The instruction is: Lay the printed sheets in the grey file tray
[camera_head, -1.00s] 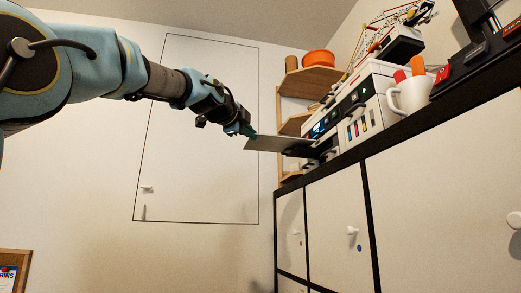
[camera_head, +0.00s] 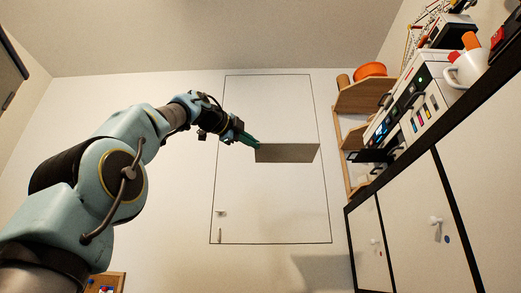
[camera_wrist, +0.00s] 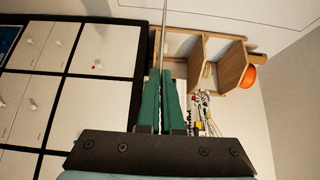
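My gripper (camera_head: 256,143) has green fingers and is shut on the printed sheets (camera_head: 287,153), which look like one thin grey-beige panel. The sheets stick out to the right of the fingertips, in the air before the white wall panel. In the wrist view the fingers (camera_wrist: 160,72) pinch the sheets (camera_wrist: 163,35), which show edge-on as a thin line. How many sheets there are cannot be told. The white printer (camera_head: 412,100) stands on the cabinet at right, with a dark tray (camera_head: 369,155) jutting from its front, apart from the sheets. I cannot make out a grey file tray.
A white mug (camera_head: 466,69) sits nearer. White cabinet doors (camera_head: 411,212) have knobs. The space around the sheets is open.

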